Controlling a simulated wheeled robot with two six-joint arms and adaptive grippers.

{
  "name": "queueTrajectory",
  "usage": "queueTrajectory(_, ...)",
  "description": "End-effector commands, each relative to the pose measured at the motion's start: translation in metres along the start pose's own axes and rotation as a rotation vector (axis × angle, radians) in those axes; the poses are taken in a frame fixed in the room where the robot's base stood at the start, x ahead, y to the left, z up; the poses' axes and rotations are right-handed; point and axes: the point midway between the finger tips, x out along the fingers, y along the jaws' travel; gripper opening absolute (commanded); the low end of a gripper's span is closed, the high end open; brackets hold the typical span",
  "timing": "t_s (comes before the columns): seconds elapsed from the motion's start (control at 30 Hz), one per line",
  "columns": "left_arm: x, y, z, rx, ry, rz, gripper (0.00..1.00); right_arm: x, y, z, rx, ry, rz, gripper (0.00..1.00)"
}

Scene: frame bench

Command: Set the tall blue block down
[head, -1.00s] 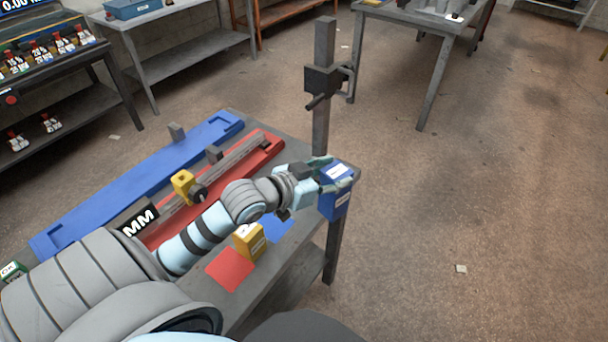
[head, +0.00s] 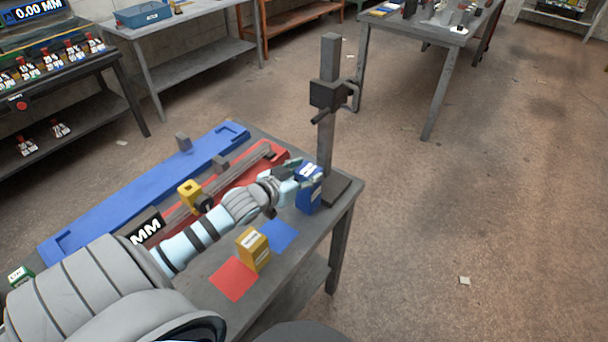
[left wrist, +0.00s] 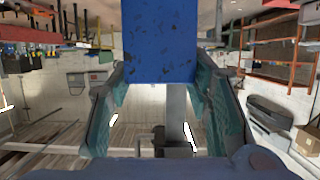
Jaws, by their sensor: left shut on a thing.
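The tall blue block (head: 309,194) is upright over the far right part of the grey bench, just left of the post's foot. My left gripper (head: 301,176) is shut on its upper part. In the left wrist view the scuffed blue block (left wrist: 160,40) sits between the two teal fingers (left wrist: 160,95). I cannot tell whether its underside touches the bench. A blue square (head: 279,236) lies flat on the bench, nearer than the block, and looks empty. A yellow block (head: 254,252) stands beside it, by a red square (head: 233,279). My right gripper is out of view.
The grey post (head: 328,130) with a dark clamp rises behind the block from a dark foot (head: 340,188). A red rail fixture (head: 255,165) and a long blue tray (head: 120,200) lie to the left. The bench's right edge (head: 350,215) is close.

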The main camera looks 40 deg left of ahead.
Motion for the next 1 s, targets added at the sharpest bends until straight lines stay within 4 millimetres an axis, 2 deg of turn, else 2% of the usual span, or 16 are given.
queueTrajectory(0.17,0.000,0.000,-0.001,-0.001,-0.001,0.000,0.00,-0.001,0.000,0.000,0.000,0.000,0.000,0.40)
queueTrajectory(0.2,-0.001,0.000,0.000,-0.002,-0.005,-0.001,0.52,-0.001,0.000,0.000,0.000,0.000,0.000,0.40)
queueTrajectory(0.3,-0.001,0.000,0.000,-0.001,-0.005,-0.001,0.66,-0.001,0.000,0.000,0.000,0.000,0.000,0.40)
queueTrajectory(0.67,-0.005,-0.001,-0.001,0.000,-0.006,-0.002,0.66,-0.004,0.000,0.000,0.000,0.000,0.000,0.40)
queueTrajectory(0.77,-0.020,-0.001,-0.002,0.003,-0.008,-0.003,0.66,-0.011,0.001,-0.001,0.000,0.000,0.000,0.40)
queueTrajectory(1.0,-0.084,-0.001,-0.007,0.006,-0.012,-0.002,0.66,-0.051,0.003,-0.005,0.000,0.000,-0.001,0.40)
